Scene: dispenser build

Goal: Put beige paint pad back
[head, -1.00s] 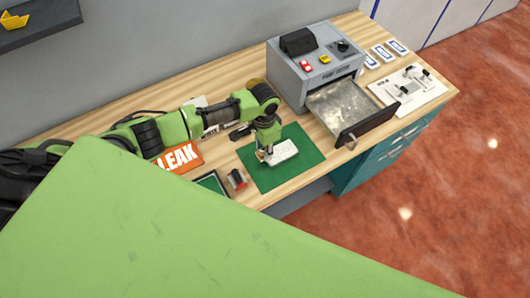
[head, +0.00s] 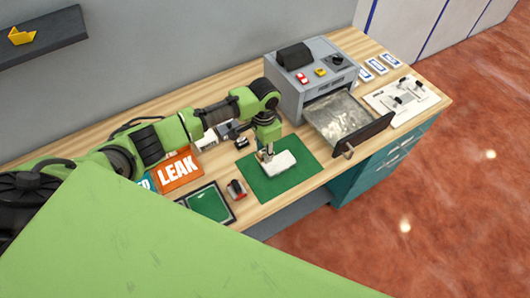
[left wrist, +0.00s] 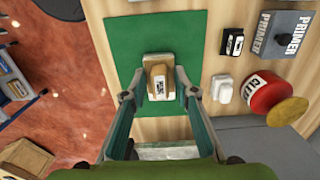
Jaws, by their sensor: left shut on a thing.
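My left gripper (head: 265,156) is over the green mat (head: 294,180) on the workbench. In the left wrist view my left gripper (left wrist: 159,92) has one finger on each side of a pad (left wrist: 158,77), shut on it. The pad is beige with a white label there. In the head view the pad (head: 282,163) looks whitish. I cannot tell whether it touches the mat or is just above it. My right gripper is not in view.
A grey machine (head: 318,75) with an open drawer (head: 340,116) stands right of the mat. A red can (left wrist: 262,91) and PRIMER box (left wrist: 287,36) stand nearby.

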